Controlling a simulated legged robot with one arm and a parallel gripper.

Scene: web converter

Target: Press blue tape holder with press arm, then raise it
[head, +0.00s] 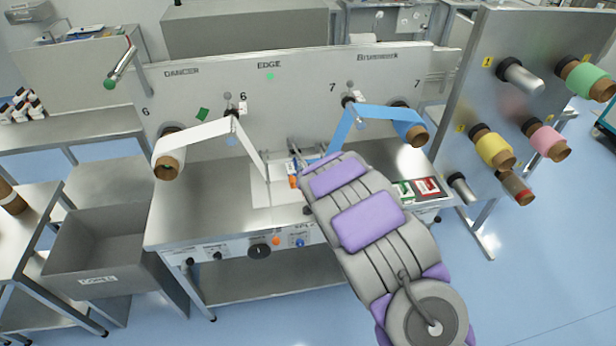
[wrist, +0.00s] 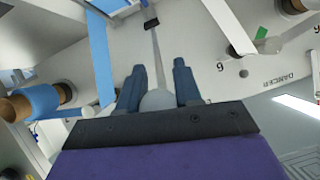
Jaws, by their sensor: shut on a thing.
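My gripper (wrist: 158,68) shows in the wrist view, its two dark blue fingers on either side of a rounded grey knob (wrist: 157,100). I hold this knob; it appears to be the end of the press arm, whose thin grey rod (wrist: 158,50) runs to a black block (wrist: 151,23). In the head view my purple and grey arm hides the gripper and the grip. Blue tape (head: 345,128) runs from its roll (head: 408,131) down to the table behind my arm; it also shows in the wrist view (wrist: 100,55). I cannot clearly make out the blue tape holder.
White tape (head: 205,130) comes down from a roll (head: 168,160) at left. The steel table (head: 200,195) is mostly clear there. Red and green items (head: 425,187) lie at its right. A grey bin (head: 95,245) stands left, and a panel with colored rolls (head: 495,150) stands right.

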